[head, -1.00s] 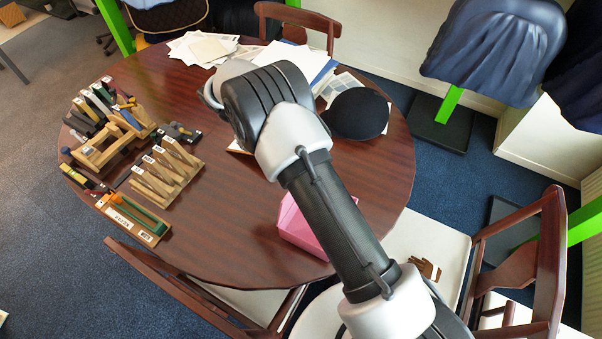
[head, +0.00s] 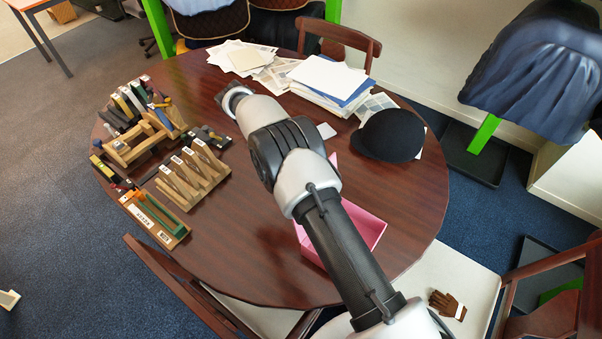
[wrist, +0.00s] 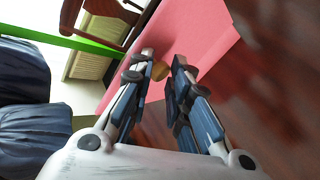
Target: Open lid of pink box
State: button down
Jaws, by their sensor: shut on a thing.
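The pink box (head: 368,226) stands on the table, partly hidden behind my arm in the head view. Its open inside shows to the right of the arm. A thin pink edge (head: 333,158) shows above it beside the arm, which looks like the raised lid. In the wrist view a broad pink panel (wrist: 205,42), apparently the lid, lies beyond my gripper (wrist: 164,62). A small tan knob (wrist: 160,71) sits between the fingertips, and the gripper is shut on it. In the head view my arm hides the gripper.
The round wooden table (head: 270,240) has wooden racks (head: 190,175) with tools at the left. Papers (head: 325,75) lie at the back and a black cap (head: 390,135) at the right. A chair (head: 340,45) stands behind. Bare tabletop lies around the box.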

jog(key=shift+s+f, duration=0.25)
jog(key=shift+f, duration=0.9)
jog(key=c, duration=1.5)
grip_release()
jog(key=shift+r, duration=0.1)
jog(key=shift+o, duration=0.2)
jog(key=shift+w+d+r, duration=0.1)
jog(key=shift+d, duration=0.05)
